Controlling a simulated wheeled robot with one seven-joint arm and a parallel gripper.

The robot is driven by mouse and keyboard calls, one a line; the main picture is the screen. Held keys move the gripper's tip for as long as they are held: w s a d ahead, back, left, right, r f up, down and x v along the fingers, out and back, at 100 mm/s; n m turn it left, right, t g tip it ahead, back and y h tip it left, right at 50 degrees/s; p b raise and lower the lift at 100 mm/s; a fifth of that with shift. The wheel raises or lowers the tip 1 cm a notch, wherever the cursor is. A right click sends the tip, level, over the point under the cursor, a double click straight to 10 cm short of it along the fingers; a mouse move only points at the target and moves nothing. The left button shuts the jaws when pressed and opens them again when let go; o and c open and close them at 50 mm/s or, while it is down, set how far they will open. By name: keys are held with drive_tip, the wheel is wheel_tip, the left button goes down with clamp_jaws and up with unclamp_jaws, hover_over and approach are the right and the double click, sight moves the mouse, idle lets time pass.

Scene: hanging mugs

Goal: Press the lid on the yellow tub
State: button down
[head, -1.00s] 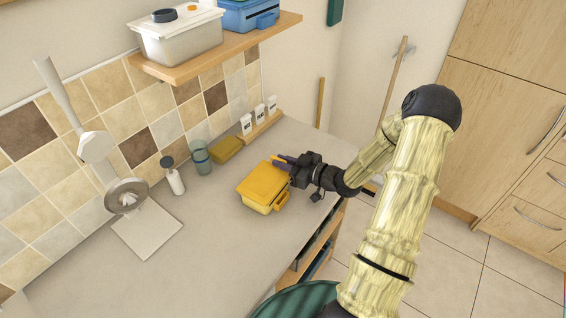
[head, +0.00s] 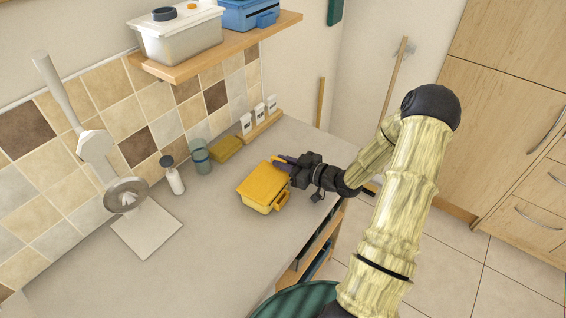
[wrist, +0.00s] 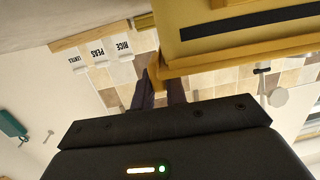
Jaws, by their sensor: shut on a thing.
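The yellow tub (head: 256,204) stands on the grey counter near its right edge. Its yellow lid (head: 262,182) lies over the top; I cannot tell whether it is fully seated. A yellow latch or handle (head: 282,201) shows on the near right side. My gripper (head: 281,161) reaches in from the right at the lid's far right edge. In the wrist view the fingers of my gripper (wrist: 159,92) are shut on a yellow edge piece of the lid (wrist: 155,70). The fingers partly hide the contact. A dark strip (wrist: 255,18) runs along the yellow surface there.
A yellow sponge-like block (head: 227,148), a glass (head: 201,157) and a bottle (head: 174,177) stand left of the tub. A wall shelf (head: 222,50) hangs above. The counter (head: 215,250) in front of the tub is clear.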

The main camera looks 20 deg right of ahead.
drive_tip(key=c, duration=1)
unclamp_jaws()
drive_tip(key=b+v, duration=0.2)
drive_tip(key=v, duration=1.5)
drive_tip(key=shift+s+d+b, duration=0.1)
drive_tip(key=shift+s+b, duration=0.15)
drive_tip(key=shift+b, duration=0.05)
drive_tip(key=shift+w, duration=0.1)
